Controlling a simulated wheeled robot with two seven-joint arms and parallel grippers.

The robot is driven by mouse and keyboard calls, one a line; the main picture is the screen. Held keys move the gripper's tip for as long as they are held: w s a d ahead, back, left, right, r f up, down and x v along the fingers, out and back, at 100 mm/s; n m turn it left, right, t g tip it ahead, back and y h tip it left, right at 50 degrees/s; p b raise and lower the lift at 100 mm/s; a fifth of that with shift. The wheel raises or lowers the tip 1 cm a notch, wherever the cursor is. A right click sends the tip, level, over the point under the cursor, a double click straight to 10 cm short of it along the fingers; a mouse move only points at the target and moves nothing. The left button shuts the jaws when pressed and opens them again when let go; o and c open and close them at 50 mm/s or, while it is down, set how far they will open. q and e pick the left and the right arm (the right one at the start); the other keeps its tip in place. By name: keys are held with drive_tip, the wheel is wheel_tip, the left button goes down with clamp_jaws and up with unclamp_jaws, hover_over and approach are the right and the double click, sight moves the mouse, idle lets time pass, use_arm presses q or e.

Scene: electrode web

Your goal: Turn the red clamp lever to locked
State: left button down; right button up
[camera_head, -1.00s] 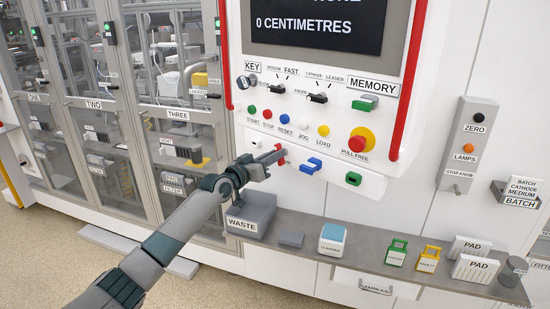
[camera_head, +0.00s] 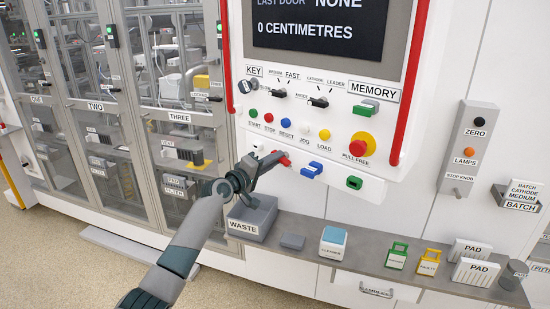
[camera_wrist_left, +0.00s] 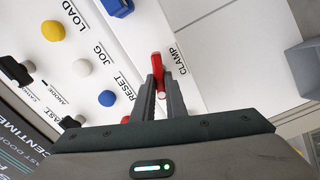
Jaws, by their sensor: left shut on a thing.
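The red clamp lever (camera_head: 284,160) sits on the lower ledge of the white control panel, left of a blue part. In the left wrist view the red lever (camera_wrist_left: 157,71) stands between the two dark fingers, beside the printed word CLAMP. My left gripper (camera_head: 277,157) is at the lever and shut on it; in the wrist view its fingers (camera_wrist_left: 159,87) press on both sides. The fingers hide part of the lever in the head view. My right gripper is not in view.
Push buttons and a yellow-collared red PULL FREE knob (camera_head: 360,146) sit just above the ledge. A blue part (camera_head: 312,170) and a green part (camera_head: 354,183) lie to the right. A grey WASTE bin (camera_head: 253,219) stands below my left wrist.

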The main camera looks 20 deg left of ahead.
use_arm(q)
drive_tip(key=shift+f+n+p, duration=0.15)
drive_tip(key=shift+n+p, duration=0.55)
drive_tip(key=shift+n, duration=1.3)
drive_tip(key=c, duration=1.8)
unclamp_jaws()
drive_tip(key=shift+s+a, duration=0.1)
drive_tip(key=shift+s, duration=0.05)
drive_tip(key=b+v, duration=0.4)
drive_tip(key=v, duration=1.3)
